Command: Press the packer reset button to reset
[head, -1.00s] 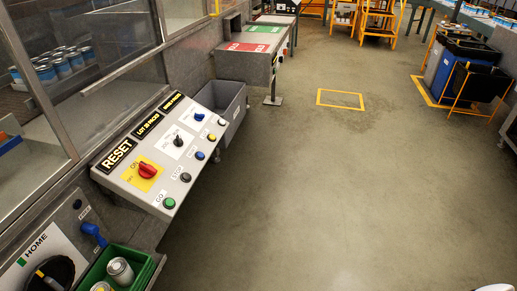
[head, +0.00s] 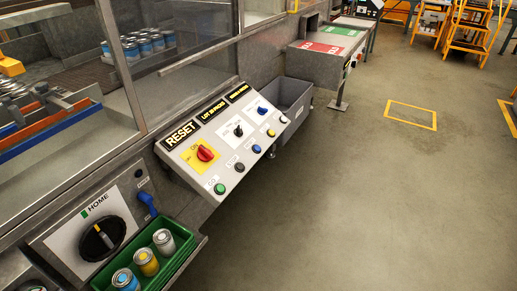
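A grey sloped control panel (head: 222,150) stands left of the middle in the head view. A black label reading RESET (head: 181,134) is at its upper left. Below the label is a red rotary knob (head: 205,153) on a yellow plate. Along the front edge are a green button (head: 219,188), a black button (head: 239,167), a blue button (head: 256,149), a yellow button (head: 271,133) and a white button (head: 284,119). The small print beside the buttons is too small to read. A black selector (head: 239,130) and a blue knob (head: 262,111) sit higher up. Neither gripper is in view.
A lower panel marked HOME (head: 85,225) with a black dial is at bottom left. Beside it a green tray (head: 177,265) holds cans. A grey bin (head: 292,97) stands behind the control panel. Glass guarding lines the left. The floor (head: 370,210) to the right is clear.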

